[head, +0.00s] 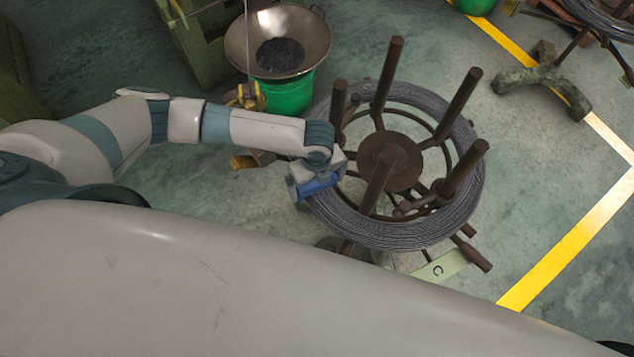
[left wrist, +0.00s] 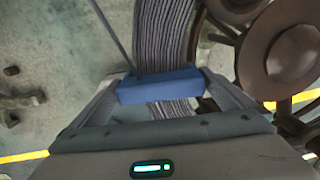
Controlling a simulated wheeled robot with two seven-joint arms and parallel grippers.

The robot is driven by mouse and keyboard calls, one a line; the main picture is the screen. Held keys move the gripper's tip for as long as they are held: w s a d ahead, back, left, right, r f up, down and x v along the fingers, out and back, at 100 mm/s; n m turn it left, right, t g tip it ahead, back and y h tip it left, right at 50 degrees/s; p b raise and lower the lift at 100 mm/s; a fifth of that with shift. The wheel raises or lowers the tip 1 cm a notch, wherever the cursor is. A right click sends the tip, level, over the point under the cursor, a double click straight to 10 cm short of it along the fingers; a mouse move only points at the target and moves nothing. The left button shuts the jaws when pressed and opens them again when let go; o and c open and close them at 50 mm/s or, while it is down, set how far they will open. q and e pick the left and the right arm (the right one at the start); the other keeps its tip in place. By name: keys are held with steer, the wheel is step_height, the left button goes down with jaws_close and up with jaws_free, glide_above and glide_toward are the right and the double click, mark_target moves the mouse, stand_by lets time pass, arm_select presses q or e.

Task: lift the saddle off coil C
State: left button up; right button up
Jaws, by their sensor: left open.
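Coil C (head: 427,232) is a ring of grey wire on a brown stand with upright posts, above a label marked C (head: 439,269). The saddle is a blue block (head: 320,187) lying across the coil's left side. In the left wrist view, the saddle (left wrist: 160,88) lies across the wire strands (left wrist: 165,35). My left gripper (head: 312,182) is at the saddle. Its open fingers (left wrist: 166,86) stand at the two ends of the block; whether they touch it is unclear. The saddle's underside is hidden. My right gripper is not in view.
Brown posts (head: 388,82) rise inside the coil near my left gripper. A metal bowl (head: 309,35) on a green drum (head: 290,96) stands behind, with a yellow hook (head: 249,97) hanging nearby. A thin dark line (left wrist: 112,34) runs to the saddle.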

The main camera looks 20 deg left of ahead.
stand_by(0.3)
arm_select(q)
steer(key=c, duration=0.9)
steer(key=shift+r, duration=0.15)
step_height(320, 180, up, 10)
steer(key=shift+f+b, duration=0.1)
steer(key=shift+b, duration=0.8)
